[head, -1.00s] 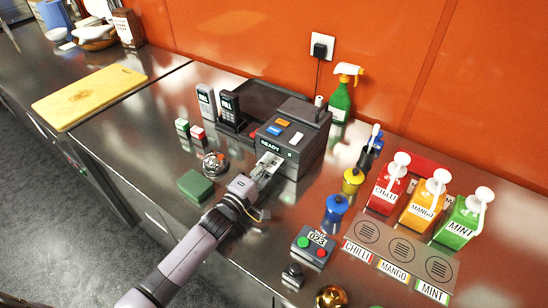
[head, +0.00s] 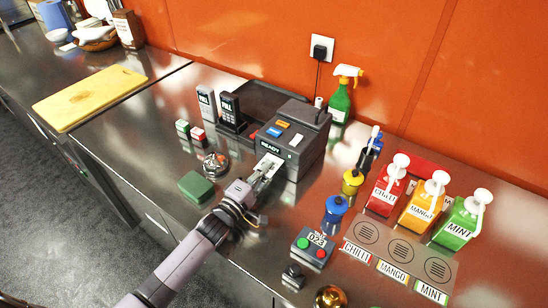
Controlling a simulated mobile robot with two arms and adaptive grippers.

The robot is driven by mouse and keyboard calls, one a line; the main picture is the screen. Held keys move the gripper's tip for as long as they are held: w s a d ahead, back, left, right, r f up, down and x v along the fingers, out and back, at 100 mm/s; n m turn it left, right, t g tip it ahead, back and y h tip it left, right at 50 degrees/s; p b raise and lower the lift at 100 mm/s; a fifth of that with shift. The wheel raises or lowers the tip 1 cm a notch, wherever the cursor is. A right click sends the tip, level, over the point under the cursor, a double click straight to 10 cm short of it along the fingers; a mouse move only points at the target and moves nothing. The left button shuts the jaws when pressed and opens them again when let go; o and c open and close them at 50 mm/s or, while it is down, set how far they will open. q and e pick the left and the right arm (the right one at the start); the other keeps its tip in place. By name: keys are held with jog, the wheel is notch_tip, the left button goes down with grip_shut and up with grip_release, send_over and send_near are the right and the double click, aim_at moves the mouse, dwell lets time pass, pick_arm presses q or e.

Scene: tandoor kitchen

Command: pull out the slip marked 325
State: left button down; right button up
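The slip (head: 268,165) is a small white paper at the front of the dark grey printer (head: 293,135), below its READY display. I cannot read any number on it. My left gripper (head: 264,172) is at the slip, with its fingertips over or around the paper. The fingers are small and partly hide the slip, so I cannot tell whether they are closed on it. My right gripper does not show in the head view.
A blue-topped container (head: 335,210) and a keypad box marked 023 (head: 313,246) stand to the right. Chilli, mango and mint sauce dispensers (head: 424,203) are farther right.

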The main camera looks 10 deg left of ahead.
pick_arm(q)
jog(key=shift+s+a+p, duration=0.25)
jog(key=shift+s+p, duration=0.05)
jog(key=shift+s, duration=0.35)
jog(key=shift+p+v, duration=0.55)
jog(key=shift+v, duration=0.9)
jog(key=shift+s+r+p, duration=0.15)
jog(key=shift+r+p, duration=0.45)
jog(key=shift+p, duration=0.1)
jog(key=r+p, duration=0.1)
jog(key=s+r+p, duration=0.1)
jog(key=r+p, duration=0.1)
jog(key=p, duration=0.1)
jog(key=shift+s+a+r, duration=0.3)
